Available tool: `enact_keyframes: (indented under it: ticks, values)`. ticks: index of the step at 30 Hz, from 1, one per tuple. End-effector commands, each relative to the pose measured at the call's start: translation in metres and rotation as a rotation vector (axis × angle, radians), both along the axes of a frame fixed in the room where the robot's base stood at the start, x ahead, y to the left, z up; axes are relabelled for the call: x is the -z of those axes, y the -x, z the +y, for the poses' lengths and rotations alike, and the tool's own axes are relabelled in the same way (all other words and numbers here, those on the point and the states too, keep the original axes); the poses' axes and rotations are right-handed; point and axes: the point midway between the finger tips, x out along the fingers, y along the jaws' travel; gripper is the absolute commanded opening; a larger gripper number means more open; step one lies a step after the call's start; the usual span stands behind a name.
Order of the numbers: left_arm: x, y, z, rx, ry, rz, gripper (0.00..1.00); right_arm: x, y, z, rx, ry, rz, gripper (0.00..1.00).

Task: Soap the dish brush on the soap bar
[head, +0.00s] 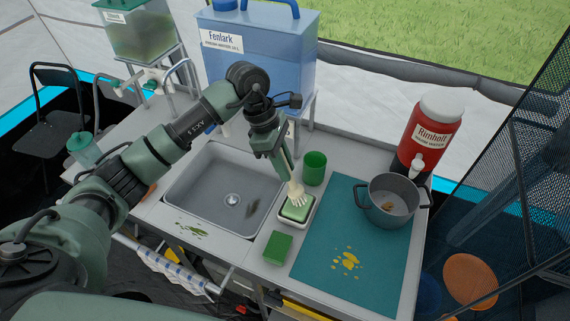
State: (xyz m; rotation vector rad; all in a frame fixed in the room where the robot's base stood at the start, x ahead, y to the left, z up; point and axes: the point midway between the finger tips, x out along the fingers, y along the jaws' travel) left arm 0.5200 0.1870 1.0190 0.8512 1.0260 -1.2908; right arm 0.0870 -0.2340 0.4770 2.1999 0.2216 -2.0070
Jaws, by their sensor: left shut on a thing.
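My left gripper (285,166) points downward and is shut on the dish brush (297,194), which has a pale head with bristles. The brush head is at the green soap bar (294,212) and seems to touch its top; exact contact is hard to tell. The soap bar sits in a small white dish (283,219) between the sink and the teal mat. The brush's handle is mostly hidden by the gripper. My right gripper is not in view.
The sink basin (205,195) is left of the soap dish. A green cup (314,168) stands behind it, and a green sponge (277,248) lies in front. A pot (391,204) stands on the teal mat (325,245), which has yellow food bits. A red dispenser (431,135) stands at the back right.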

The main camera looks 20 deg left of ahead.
Motion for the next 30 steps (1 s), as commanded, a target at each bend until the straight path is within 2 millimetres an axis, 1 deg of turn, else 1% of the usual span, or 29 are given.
enact_keyframes:
  ticks: [14,30]
  values:
    - [0.0004,-0.0001,0.0001,0.0,0.0,0.0,0.0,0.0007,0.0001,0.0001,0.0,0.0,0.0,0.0]
    - [0.007,0.0,0.0001,0.0,-0.001,0.0,0.0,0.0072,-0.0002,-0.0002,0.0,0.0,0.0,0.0]
